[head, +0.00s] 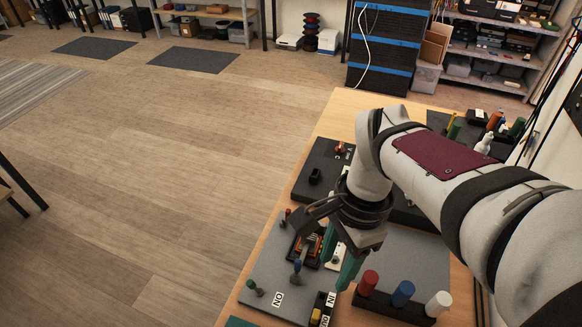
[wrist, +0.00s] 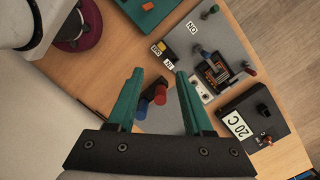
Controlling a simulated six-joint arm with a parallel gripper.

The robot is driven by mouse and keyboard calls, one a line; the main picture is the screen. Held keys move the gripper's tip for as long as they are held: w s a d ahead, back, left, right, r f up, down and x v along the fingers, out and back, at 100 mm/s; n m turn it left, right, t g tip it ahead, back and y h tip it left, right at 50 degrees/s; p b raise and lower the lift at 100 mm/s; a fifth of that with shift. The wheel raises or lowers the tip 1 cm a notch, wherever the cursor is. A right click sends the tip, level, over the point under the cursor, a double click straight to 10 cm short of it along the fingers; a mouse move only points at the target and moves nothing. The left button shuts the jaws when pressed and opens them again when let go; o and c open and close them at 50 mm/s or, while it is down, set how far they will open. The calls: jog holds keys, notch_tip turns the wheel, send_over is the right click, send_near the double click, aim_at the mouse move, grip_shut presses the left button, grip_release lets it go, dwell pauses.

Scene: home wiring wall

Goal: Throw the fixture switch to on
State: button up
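A grey board (head: 258,287) with an ON label (head: 279,299) lies near the table's left edge. On it is a dark fixture with copper-coloured parts (head: 308,246), also in the wrist view (wrist: 215,70). A blue-knobbed lever (head: 297,266) stands beside the fixture, with a green knob (head: 254,287) towards the label and a red knob (head: 287,212) at the opposite end. I cannot tell which is the fixture switch or its setting. My gripper (head: 341,255) is above the board's right side. In the wrist view its green fingers (wrist: 160,76) are apart and empty.
Red (head: 368,282), blue (head: 402,293) and white (head: 438,304) cylinders stand in a dark holder right of my gripper. A black box with a 20 C label (wrist: 236,124) is beside the board. Other devices stand farther back on the table.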

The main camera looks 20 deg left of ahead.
jog(key=w+a+f+m, duration=0.2)
jog(key=w+a, duration=0.1)
jog(key=a, duration=0.5)
jog(key=m+h, duration=0.1)
jog(key=m, duration=0.1)
send_near(250, 283)
jog(key=f, duration=0.3)
jog(key=s+f, duration=0.1)
jog(key=f, duration=0.6)
jog(key=shift+s+f, duration=0.15)
jog(key=shift+s, duration=0.05)
jog(key=shift+c, duration=0.2)
grip_shut()
